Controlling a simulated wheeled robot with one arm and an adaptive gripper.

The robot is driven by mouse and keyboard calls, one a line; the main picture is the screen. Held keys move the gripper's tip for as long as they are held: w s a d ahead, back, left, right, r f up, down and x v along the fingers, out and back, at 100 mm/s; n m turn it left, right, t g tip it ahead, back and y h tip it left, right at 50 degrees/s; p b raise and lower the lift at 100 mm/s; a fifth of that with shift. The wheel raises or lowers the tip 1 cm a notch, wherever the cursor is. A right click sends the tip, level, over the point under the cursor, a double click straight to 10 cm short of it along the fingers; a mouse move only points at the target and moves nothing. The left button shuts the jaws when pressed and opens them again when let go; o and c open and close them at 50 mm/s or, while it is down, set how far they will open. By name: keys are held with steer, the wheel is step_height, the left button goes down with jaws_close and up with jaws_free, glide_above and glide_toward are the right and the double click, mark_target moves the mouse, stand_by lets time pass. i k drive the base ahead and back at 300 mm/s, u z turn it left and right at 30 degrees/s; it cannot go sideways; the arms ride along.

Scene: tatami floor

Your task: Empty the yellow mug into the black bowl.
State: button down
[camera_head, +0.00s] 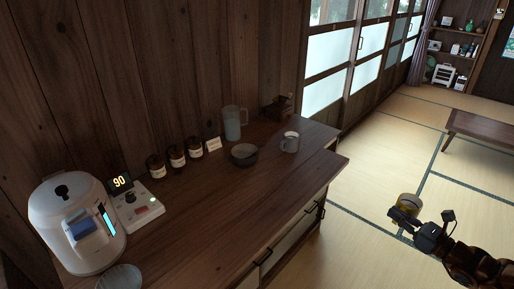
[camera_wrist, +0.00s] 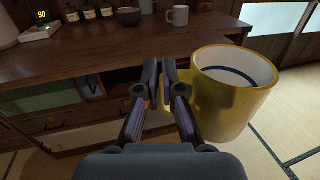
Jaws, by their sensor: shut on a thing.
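The yellow mug (camera_wrist: 222,103) is at the right of the wrist view, with a white inside and a dark blue ring; I cannot make out its contents. My gripper (camera_wrist: 160,88) is shut on its handle. In the head view the mug (camera_head: 408,203) is in the air over the tatami at the lower right, beyond the counter's right end. The black bowl (camera_head: 243,155) stands on the wooden counter, well left of my gripper. It also shows near the top of the wrist view (camera_wrist: 127,17).
On the counter (camera_head: 215,205), a pale mug (camera_head: 290,142) stands right of the bowl and a pitcher (camera_head: 233,122) behind it. A low table (camera_head: 484,128) is at the far right.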

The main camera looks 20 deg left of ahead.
mark_target(245, 155)
steer(key=u, duration=0.5)
steer(key=i, duration=0.5)
steer(key=u, duration=1.05)
steer(key=i, duration=0.6)
steer(key=u, duration=0.45)
